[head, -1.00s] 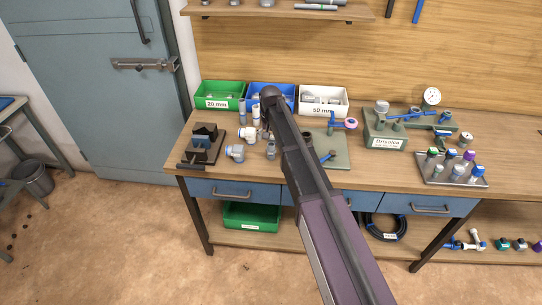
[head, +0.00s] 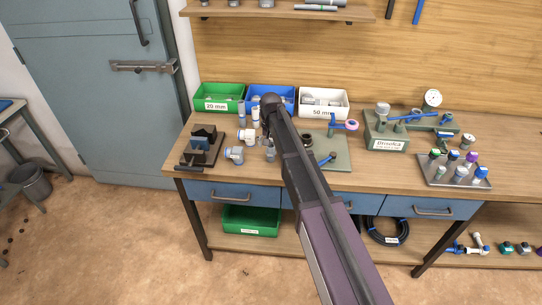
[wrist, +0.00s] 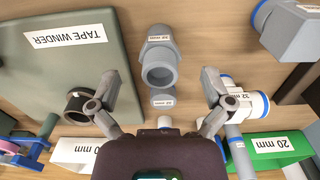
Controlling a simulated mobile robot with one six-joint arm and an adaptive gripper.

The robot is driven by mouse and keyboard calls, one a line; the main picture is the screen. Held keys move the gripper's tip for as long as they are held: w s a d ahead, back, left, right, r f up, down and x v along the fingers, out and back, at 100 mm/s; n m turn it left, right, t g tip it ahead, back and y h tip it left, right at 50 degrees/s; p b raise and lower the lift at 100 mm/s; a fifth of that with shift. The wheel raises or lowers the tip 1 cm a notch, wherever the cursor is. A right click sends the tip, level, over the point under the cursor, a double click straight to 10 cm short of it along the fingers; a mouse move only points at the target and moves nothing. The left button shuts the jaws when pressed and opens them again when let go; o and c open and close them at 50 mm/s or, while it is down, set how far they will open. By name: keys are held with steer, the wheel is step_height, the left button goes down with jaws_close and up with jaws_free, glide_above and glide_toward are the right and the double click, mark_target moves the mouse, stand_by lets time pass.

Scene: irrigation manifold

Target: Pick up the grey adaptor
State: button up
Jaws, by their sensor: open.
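A grey adaptor (wrist: 159,72) with a wide open socket and a white label lies on the bench in the wrist view, between the fingers of my gripper (wrist: 160,82). My gripper is open and empty, with one finger on each side of the adaptor; I cannot tell its height above it. A smaller grey labelled piece (wrist: 162,100) is just below the adaptor in the picture. In the head view the grey adaptor (head: 270,155) is beside my arm, which hides part of it and my fingers.
A white and blue fitting (wrist: 252,106) is close to the right finger. A grey elbow with a blue ring (wrist: 290,32) is at upper right. The tape winder board (wrist: 60,75) is at left. The green 20 mm bin (head: 218,105) and white 50 mm bin (head: 324,112) stand behind.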

mark_target(271, 153)
steer(key=shift+f+b, duration=1.6)
steer(key=shift+f, duration=0.35)
steer(key=c, duration=1.2)
